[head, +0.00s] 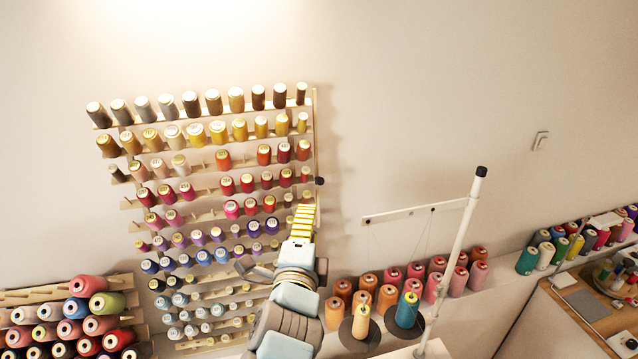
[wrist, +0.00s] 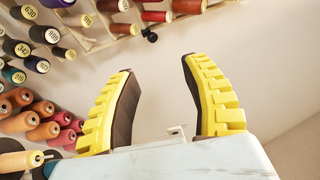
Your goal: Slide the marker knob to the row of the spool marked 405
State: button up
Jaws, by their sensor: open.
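The marker knob (head: 320,181) is small and black, at the right edge of the spool rack (head: 314,130), about level with a row of red spools. In the wrist view the knob (wrist: 151,37) shows near the top, beyond my fingers. My gripper (head: 304,208) has yellow ribbed fingers and is just below and left of the knob in the head view. In the wrist view my gripper (wrist: 158,64) is open with nothing between its fingers. Numbered spool ends (wrist: 30,12) show at upper left; one reads 630. I cannot make out 405 with certainty.
Orange and pink cones (head: 388,299) stand on a shelf right of my arm. A white post (head: 455,240) rises in front of them. A wall-mounted bar (head: 413,212) hangs right of the rack. The wall between the rack and that bar is clear.

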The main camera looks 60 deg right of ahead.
aim_at(320, 183)
jog(key=shift+s+f+p+x, duration=0.1)
jog(key=shift+f+p+x, duration=0.15)
jog(key=shift+x, duration=2.6)
jog(key=shift+s+f+p+x, duration=0.1)
jog(key=shift+f+p+x, duration=0.15)
jog(key=shift+x, duration=2.55)
jog(key=shift+s+f+p+x, duration=0.1)
jog(key=shift+f+p+x, duration=0.15)
jog(key=shift+x, duration=2.6)
jog(key=shift+d, duration=0.1)
jog(key=shift+c, duration=0.2)
grip_shut()
